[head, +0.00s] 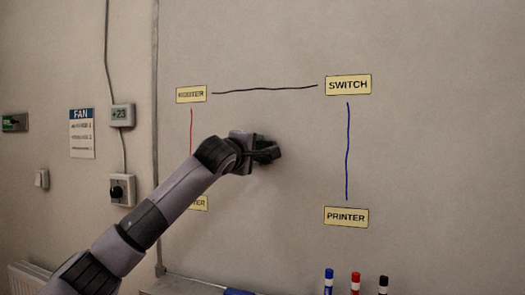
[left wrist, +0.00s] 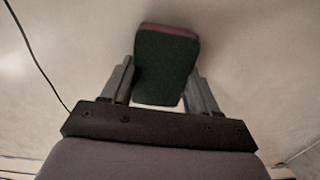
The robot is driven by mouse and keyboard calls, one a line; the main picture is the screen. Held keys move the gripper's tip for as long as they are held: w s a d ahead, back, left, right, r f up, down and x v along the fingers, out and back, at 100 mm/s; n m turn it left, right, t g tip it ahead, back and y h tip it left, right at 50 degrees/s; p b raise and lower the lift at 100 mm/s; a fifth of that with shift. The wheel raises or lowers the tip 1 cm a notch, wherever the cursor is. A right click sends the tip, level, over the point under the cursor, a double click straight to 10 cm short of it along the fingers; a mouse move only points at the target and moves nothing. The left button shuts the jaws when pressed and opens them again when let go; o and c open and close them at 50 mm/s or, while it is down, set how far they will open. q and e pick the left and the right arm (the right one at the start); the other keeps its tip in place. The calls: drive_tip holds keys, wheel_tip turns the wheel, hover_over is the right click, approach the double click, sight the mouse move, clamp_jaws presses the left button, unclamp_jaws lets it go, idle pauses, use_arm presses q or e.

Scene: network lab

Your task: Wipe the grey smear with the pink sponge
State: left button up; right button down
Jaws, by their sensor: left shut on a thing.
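My left gripper (head: 268,152) is in front of the whiteboard, between the label cards, with its arm reaching up from the lower left. It is shut on the sponge (left wrist: 165,68), which shows a dark green face and a dull pink strip along its far edge. The sponge is mostly hidden behind the fingers in the head view. Its far edge is close to the board surface; I cannot tell whether it touches. I cannot make out the grey smear in either view; the gripper and arm may cover it. My right gripper is not in view.
The board (head: 430,140) carries a SWITCH card (head: 348,85), a PRINTER card (head: 346,217), a ROUTER-like card (head: 191,94) and a partly hidden card. Black, blue and red lines run between cards. Several markers (head: 355,284) stand below. Wall controls (head: 122,190) are at left.

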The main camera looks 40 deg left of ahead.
use_arm(q)
drive_tip(key=a, duration=0.1)
drive_tip(key=s+a, duration=0.1)
drive_tip(key=a, duration=0.3)
drive_tip(key=shift+s+a, duration=0.15)
drive_tip(key=shift+s, duration=0.25)
drive_tip(key=shift+f, duration=0.1)
drive_tip(key=b+v, duration=0.3)
drive_tip(key=v, duration=0.3)
idle(0.3)
drive_tip(key=shift+s, duration=0.1)
